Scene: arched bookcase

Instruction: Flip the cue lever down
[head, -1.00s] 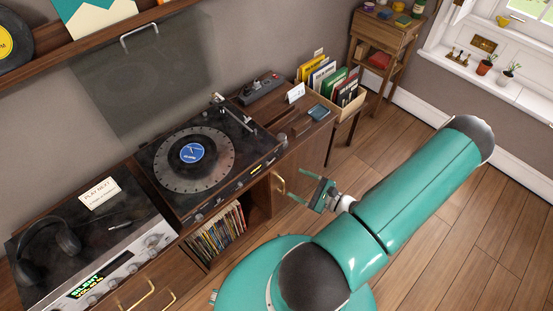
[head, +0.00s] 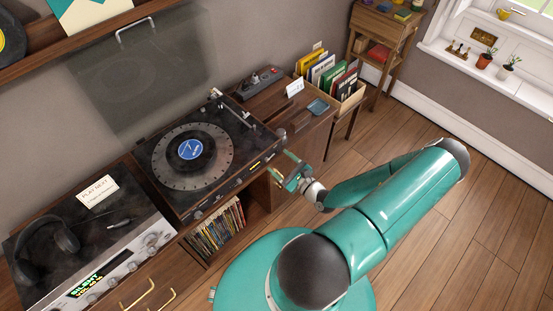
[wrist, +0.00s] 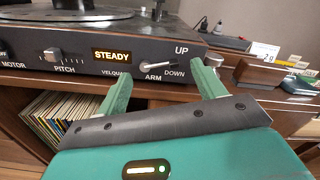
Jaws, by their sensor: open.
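The turntable (head: 170,200) stands on the cabinet with its lid raised. In the wrist view, its front panel (wrist: 75,60) carries the cue lever (wrist: 160,64), a small silver stick above the word ARM. The lever points right, roughly sideways, towards the UP and DOWN labels; I cannot tell its exact setting. My gripper (wrist: 160,74) is open, with green fingers spread either side of the lever, the left finger lower left and the right finger to the right. No contact shows. In the head view, my gripper (head: 281,163) is just off the turntable's front right corner.
A record (head: 191,149) lies on the platter, with the tonearm (head: 232,110) at its right. Below is a shelf of records (head: 216,231). An amplifier (head: 95,245) with headphones (head: 45,250) is at left. A record crate (head: 350,101) stands at right. Open floor lies right.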

